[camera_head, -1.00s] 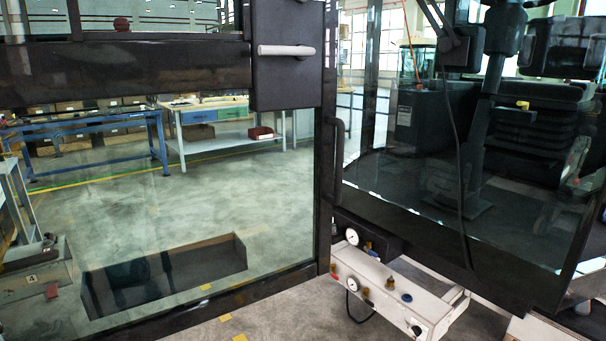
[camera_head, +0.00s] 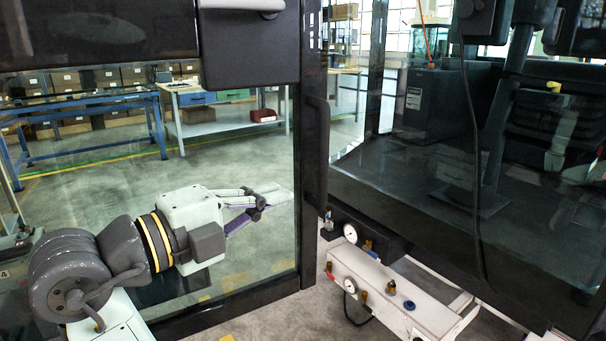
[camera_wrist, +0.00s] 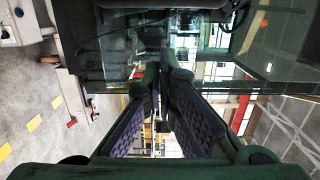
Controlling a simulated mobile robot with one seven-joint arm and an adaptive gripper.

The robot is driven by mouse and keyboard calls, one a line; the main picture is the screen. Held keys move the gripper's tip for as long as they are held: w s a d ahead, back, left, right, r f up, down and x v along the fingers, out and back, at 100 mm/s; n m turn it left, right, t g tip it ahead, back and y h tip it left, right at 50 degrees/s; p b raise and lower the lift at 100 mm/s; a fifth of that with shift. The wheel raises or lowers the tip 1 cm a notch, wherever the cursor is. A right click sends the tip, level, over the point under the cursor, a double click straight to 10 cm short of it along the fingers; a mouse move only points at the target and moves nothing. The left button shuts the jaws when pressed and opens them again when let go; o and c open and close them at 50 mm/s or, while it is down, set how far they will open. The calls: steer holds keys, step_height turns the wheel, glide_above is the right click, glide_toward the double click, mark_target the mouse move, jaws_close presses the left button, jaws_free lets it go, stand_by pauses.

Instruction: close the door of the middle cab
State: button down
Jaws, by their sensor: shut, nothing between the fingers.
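A large glass door panel (camera_head: 100,200) in a dark frame fills the left of the head view, with a black latch box (camera_head: 250,60) and grey handle at its upper right. I cannot tell how far it stands open. The cab (camera_head: 400,210) is on the right, its seat and console showing dimly through glass. My gripper (camera_head: 280,192) is in front of the lower door glass, left of the dark upright at its right edge, fingers pointing right. It is shut and empty; contact with the door cannot be told. In the wrist view its fingers (camera_wrist: 161,85) point towards dark frame parts.
A curved black grab bar (camera_head: 318,145) is on the upright. A white box with gauges (camera_head: 375,285) sticks out low below the cab. A black cable hangs in front of the cab. Workbenches (camera_head: 215,125) show through the glass, with clear floor around them.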

mark_target(319, 171)
steer(key=p+x, duration=0.1)
steer(key=x, duration=0.2)
steer(key=w+a+p+x, duration=0.1)
steer(key=x, duration=0.3)
steer(key=p+x, duration=0.1)
steer(key=x, duration=0.3)
steer(key=shift+w+r, duration=0.1)
steer(key=shift+w, duration=0.95)
steer(key=shift+a, duration=0.1)
